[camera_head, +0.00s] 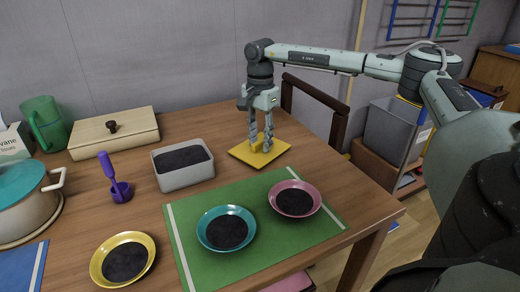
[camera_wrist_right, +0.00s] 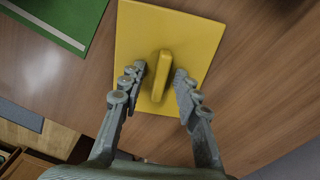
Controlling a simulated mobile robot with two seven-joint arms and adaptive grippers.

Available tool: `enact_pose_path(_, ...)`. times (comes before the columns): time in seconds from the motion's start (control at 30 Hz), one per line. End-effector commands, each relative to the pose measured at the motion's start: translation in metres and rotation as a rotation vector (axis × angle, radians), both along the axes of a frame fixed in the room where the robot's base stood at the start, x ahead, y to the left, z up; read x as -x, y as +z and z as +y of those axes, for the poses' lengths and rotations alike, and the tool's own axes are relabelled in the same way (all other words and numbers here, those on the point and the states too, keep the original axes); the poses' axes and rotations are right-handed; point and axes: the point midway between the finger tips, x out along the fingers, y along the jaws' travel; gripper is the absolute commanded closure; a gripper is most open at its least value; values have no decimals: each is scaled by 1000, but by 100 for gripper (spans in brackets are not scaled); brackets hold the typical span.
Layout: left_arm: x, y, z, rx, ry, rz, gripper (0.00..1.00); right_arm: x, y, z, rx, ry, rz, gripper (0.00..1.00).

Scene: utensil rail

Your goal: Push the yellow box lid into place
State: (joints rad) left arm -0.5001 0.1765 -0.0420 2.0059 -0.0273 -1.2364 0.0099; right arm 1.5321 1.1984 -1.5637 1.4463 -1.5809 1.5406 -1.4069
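The yellow box lid (camera_head: 273,153) lies flat on the wooden table, behind the green mat, at the table's far right part. It is a square plate with a raised bar handle (camera_wrist_right: 161,76) in its middle. My right gripper (camera_head: 261,149) points down over the lid. In the right wrist view its fingers (camera_wrist_right: 157,80) stand on either side of the handle, open, with a gap on both sides. A grey open box (camera_head: 184,176) with dark contents stands on the table to the left of the lid. My left gripper is not in view.
A green mat (camera_head: 256,258) carries a teal bowl (camera_head: 204,243) and a pink bowl (camera_head: 317,200). A yellow bowl (camera_head: 95,272), purple utensil (camera_head: 121,190), wooden box (camera_head: 88,146), pot (camera_head: 28,213) and green jug (camera_head: 46,124) stand left. A chair (camera_head: 318,97) is behind the table.

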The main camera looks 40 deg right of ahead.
Motion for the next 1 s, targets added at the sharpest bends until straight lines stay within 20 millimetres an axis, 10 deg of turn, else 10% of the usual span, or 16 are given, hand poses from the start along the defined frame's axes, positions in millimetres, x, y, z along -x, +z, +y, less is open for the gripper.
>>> enact_pose_path(0.23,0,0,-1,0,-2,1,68,0,0,0,0,0,0,100)
enact_pose_path(0.67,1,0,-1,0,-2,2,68,0,3,0,0,0,-1,100)
enact_pose_path(1.0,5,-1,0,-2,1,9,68,-4,46,10,-1,8,-3,100)
